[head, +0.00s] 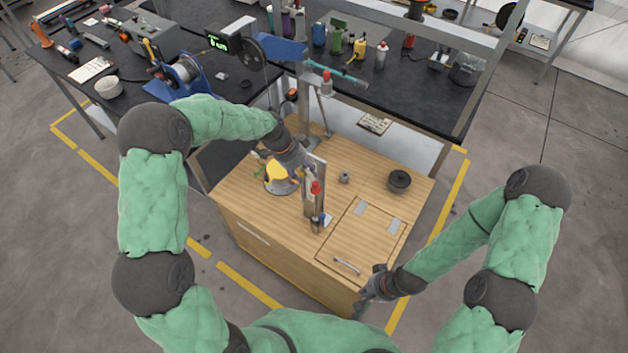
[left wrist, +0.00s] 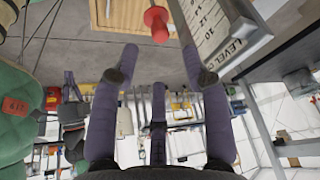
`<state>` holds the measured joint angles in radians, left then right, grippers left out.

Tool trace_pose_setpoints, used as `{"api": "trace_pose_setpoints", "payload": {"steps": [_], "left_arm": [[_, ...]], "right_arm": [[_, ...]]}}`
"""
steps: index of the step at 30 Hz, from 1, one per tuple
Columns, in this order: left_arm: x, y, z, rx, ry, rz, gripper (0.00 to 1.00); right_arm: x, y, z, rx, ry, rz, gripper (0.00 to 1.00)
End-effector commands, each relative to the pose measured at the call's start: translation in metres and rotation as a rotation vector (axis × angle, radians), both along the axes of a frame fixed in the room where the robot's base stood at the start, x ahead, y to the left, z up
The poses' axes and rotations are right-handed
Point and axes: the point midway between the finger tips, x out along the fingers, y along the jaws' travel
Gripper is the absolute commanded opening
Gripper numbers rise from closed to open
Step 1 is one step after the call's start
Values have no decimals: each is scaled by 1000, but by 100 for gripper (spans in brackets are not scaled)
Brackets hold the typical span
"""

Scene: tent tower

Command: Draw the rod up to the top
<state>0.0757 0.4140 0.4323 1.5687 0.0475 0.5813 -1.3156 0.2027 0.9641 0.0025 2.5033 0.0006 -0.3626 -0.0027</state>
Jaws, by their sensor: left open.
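A red knob (head: 316,187), which looks like the top of the rod, stands at a grey upright piece (head: 313,203) on the wooden cabinet. In the left wrist view the red knob (left wrist: 157,22) is beyond my open fingertips, between them in the picture and apart from them. A white scale plate (left wrist: 215,28) with numbers and "LEVEL" is beside it. My left gripper (head: 304,168) is open and empty, just above and behind the knob. The rod's lower part is hard to make out. My right gripper (head: 367,294) is low at the cabinet's front right corner; its jaws are too small to read.
The wooden cabinet top (head: 257,213) has a hatch with a handle (head: 347,267), a black round weight (head: 399,181), and a yellow item (head: 276,173). A grey post (head: 305,103) with another red-topped part (head: 326,76) rises behind. Black workbenches (head: 400,95) stand beyond.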

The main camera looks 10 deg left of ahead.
Motion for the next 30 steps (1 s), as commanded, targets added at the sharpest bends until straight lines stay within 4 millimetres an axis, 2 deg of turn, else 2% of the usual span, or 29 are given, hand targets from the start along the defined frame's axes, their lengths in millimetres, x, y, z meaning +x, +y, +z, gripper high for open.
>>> {"api": "trace_pose_setpoints", "payload": {"steps": [6, 12, 18, 26, 29, 30], "left_arm": [[5, -15, -37, 0, 3, -1, 46], [10, -24, -62, 0, 0, 1, 46], [11, -28, -72, 0, 0, 1, 46], [12, -28, -73, 0, 0, 1, 46], [12, -28, -73, 0, 0, 1, 24], [12, -28, -73, 0, 0, 1, 13]], "right_arm": [[0, 0, 3, 0, 0, 0, 0], [0, 0, 5, 0, 0, 0, 0], [0, 0, 5, 0, 0, 0, 0], [0, 0, 5, 0, 0, 0, 0], [0, 0, 5, 0, 0, 0, 0], [0, 0, 5, 0, -1, 0, 0]]}}
